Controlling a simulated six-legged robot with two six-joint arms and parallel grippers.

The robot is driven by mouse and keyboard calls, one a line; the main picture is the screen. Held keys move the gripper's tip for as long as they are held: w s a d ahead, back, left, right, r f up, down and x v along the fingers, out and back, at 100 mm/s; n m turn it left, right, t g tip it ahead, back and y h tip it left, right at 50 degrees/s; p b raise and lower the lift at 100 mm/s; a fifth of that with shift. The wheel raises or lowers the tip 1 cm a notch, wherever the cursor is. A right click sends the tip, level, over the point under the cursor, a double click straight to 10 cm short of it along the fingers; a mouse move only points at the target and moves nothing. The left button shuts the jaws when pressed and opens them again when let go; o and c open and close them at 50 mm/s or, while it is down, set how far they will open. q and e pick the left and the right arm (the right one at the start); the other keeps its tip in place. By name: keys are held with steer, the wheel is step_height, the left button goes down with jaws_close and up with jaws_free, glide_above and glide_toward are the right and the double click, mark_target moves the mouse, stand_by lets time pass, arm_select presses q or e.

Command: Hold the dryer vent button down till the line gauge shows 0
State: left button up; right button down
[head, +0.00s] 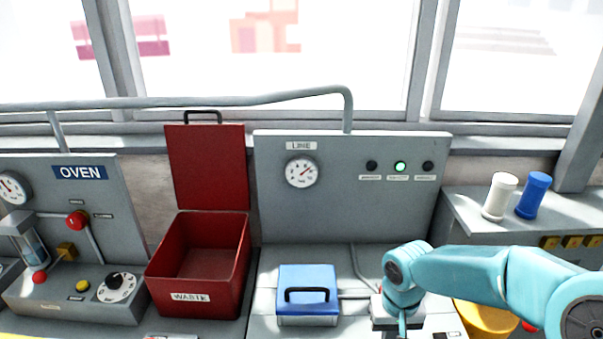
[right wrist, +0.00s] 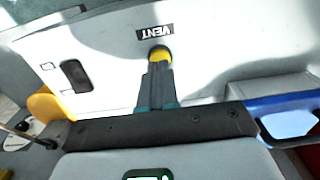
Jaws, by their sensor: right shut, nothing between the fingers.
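The line gauge (head: 302,172) is a round white dial under a LINE label on the grey back panel. Its needle points to the upper right, off to one side; the numbers are too small to read. In the right wrist view the yellow vent button (right wrist: 160,53) sits beside a VENT label (right wrist: 155,33) on a pale surface. My right gripper (right wrist: 157,65) is shut and empty, its fingertips at the button and covering part of it. I cannot tell whether it is pressed. In the head view my right arm hides the button. My left gripper is not in view.
A green lamp (head: 400,167) is lit between two dark ones. A blue lidded box (head: 307,290) and an open red WASTE bin (head: 190,295) stand left of my right arm. The OVEN panel (head: 75,210) is far left. White (head: 500,195) and blue (head: 534,195) cylinders stand on the right shelf.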

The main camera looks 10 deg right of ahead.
steer(key=shift+f, duration=0.1)
stand_by(0.3)
steer(key=shift+f+b, duration=1)
steer(key=shift+f, duration=0.05)
steer(key=shift+r, duration=0.1)
stand_by(2.0)
step_height(320, 180, up, 7)
steer(key=p, duration=0.5)
stand_by(0.4)
steer(key=shift+s, duration=0.15)
steer(key=s+a+r, duration=0.2)
steer(key=s+r, duration=0.1)
steer(key=s, duration=0.6)
steer(key=shift+s+a, duration=0.2)
